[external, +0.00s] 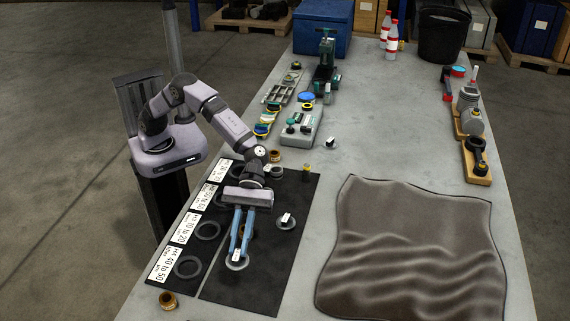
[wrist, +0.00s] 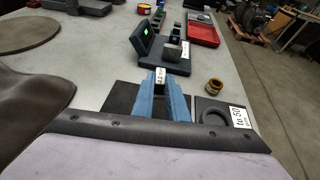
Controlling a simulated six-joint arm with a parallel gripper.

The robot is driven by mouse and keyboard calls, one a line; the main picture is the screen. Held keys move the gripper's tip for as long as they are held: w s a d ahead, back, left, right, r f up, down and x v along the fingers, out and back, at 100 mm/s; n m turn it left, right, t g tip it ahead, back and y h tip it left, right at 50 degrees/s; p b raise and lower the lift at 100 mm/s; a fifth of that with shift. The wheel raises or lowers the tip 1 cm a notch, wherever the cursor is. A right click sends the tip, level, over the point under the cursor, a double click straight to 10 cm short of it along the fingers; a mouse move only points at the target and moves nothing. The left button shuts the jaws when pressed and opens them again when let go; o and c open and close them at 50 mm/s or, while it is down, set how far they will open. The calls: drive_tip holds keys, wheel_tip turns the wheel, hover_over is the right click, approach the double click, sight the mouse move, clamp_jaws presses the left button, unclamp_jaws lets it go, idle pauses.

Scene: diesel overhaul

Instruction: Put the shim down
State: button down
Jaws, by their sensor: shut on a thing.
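A thin grey ring shim (external: 238,265) with a small white tag is at the tips of my gripper (external: 236,256), low over the black mat (external: 237,294). The blue fingers are closed on its tag, which also shows between the fingertips in the wrist view (wrist: 160,76). I cannot tell whether the ring touches the mat. The ring itself is hidden in the wrist view. Another tagged ring shim (external: 285,221) lies on the mat to the right. Dark rings (external: 187,267) lie beside white range labels (external: 164,262) on the left strip.
A brass bushing (external: 168,300) stands at the near left edge of the table. A rumpled brown cloth (external: 410,250) covers the right side. A grey fixture (external: 299,128) and small trays (external: 281,92) stand farther back. The mat's near end is clear.

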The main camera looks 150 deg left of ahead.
drive_tip(key=s+a+r+n+t+y+b, duration=0.1)
drive_tip(key=s+a+r+n+y+b, duration=0.15)
drive_tip(key=s+a, duration=0.45)
drive_tip(key=s+a+r+n+t+y+b, duration=0.15)
drive_tip(key=a+r+b, duration=0.25)
drive_tip(key=a, duration=0.7)
drive_tip(key=s+a+r+n+t+y+b, duration=0.1)
drive_tip(key=s+a+r+n+y+b, duration=0.3)
drive_tip(key=a, duration=0.5)
drive_tip(key=s+a+f+n+g+y, duration=0.2)
drive_tip(key=s+a+f+n+y, duration=0.25)
drive_tip(key=s+a, duration=0.3)
drive_tip(key=s+a+f+n+g+y, duration=0.2)
drive_tip(key=s+a+f+n+y, duration=0.2)
drive_tip(key=s+a+f+y, duration=0.25)
drive_tip(key=shift+h, duration=0.5)
drive_tip(key=f+b, duration=0.1)
drive_tip(key=b, duration=0.1)
drive_tip(key=s+f+b, duration=0.1)
drive_tip(key=f+b, duration=0.2)
drive_tip(key=b, duration=0.1)
drive_tip(key=shift+s+a+f, duration=0.15)
drive_tip(key=shift+s, duration=0.1)
drive_tip(key=shift+f+b, duration=1.7)
drive_tip(key=shift+f, duration=0.2)
